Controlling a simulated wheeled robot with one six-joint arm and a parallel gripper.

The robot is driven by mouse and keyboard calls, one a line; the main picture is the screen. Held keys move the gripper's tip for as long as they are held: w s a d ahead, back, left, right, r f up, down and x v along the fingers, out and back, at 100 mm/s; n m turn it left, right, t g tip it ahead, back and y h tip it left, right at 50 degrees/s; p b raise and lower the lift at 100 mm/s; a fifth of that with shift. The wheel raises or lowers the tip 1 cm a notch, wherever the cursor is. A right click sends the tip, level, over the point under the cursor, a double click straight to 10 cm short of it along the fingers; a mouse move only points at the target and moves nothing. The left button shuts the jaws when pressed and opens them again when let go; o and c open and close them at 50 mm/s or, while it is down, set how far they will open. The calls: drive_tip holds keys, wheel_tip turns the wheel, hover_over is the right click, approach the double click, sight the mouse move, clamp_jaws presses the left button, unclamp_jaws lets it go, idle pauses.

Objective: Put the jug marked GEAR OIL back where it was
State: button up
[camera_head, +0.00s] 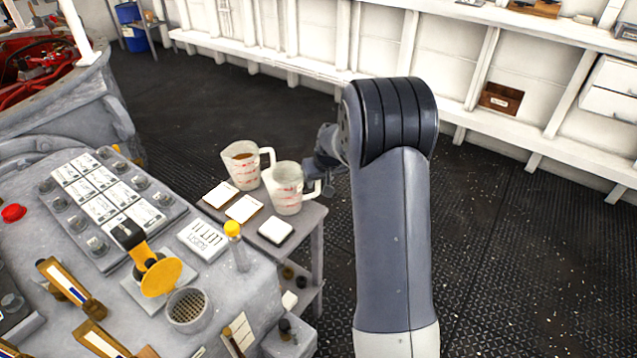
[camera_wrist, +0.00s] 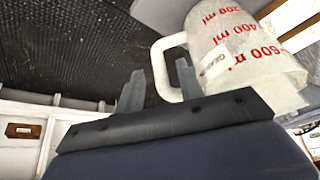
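The jug marked GEAR OIL (camera_head: 287,190) is a translucent measuring jug with red markings, standing upright near the right edge of a small grey side table (camera_head: 307,238). In the wrist view the jug (camera_wrist: 240,55) fills the upper right, and its label reads "GEA…", the rest cut off. Its white handle (camera_wrist: 157,68) lies between my two fingers. My gripper (camera_wrist: 160,86) is open, with a gap beside the handle. In the head view my gripper (camera_head: 318,172) is at the handle side, partly hidden by my arm.
A second jug (camera_head: 241,166) with brown liquid stands just behind, to the left. White-topped pads (camera_head: 220,194), (camera_head: 244,208) and (camera_head: 276,230) lie on the table. A grey console (camera_head: 150,290) with switches and a yellow-capped bottle (camera_head: 236,245) is at left. Dark floor is clear at right.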

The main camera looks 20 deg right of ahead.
drive_tip(key=v, duration=1)
